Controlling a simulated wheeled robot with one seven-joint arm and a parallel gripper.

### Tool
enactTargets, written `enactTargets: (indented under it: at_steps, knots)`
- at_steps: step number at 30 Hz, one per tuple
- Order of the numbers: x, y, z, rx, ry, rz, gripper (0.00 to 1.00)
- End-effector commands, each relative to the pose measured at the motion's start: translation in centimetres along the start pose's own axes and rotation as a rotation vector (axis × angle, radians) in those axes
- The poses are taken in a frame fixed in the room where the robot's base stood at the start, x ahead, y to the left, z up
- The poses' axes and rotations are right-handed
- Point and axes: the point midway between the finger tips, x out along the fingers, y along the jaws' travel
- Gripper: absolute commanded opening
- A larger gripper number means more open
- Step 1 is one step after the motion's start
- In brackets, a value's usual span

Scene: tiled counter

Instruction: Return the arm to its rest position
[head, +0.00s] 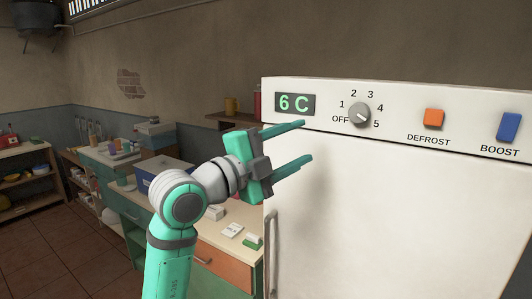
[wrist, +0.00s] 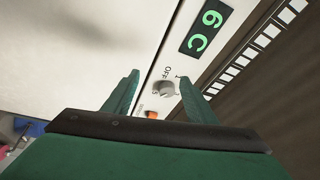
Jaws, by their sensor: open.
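My gripper (head: 299,143) is open and empty, with its two teal fingers apart, in front of the upper left of the white fridge (head: 400,215). My teal and grey arm reaches up from the bottom of the head view. In the wrist view my gripper's fingers (wrist: 157,91) point toward the fridge's control panel. The grey dial (head: 359,114) is right of the fingers and apart from them in the head view. In the wrist view the dial (wrist: 163,88) shows between the fingertips.
The panel has a green "6 C" display (head: 295,103), an orange DEFROST button (head: 433,119) and a blue BOOST button (head: 509,127). A vertical handle (head: 271,250) is on the fridge door. A cluttered bench (head: 215,240) stands behind my arm. Tiled floor (head: 50,255) is clear at left.

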Motion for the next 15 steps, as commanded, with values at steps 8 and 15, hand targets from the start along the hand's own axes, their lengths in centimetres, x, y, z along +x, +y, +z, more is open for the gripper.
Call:
enactTargets:
  at_steps: [8, 15]
  knots:
    - [-0.6, 7.6, 5.2, -0.301, -0.078, -0.153, 0.52]
    - [-2.0, 15.1, 8.4, -0.534, -0.161, -0.271, 0.52]
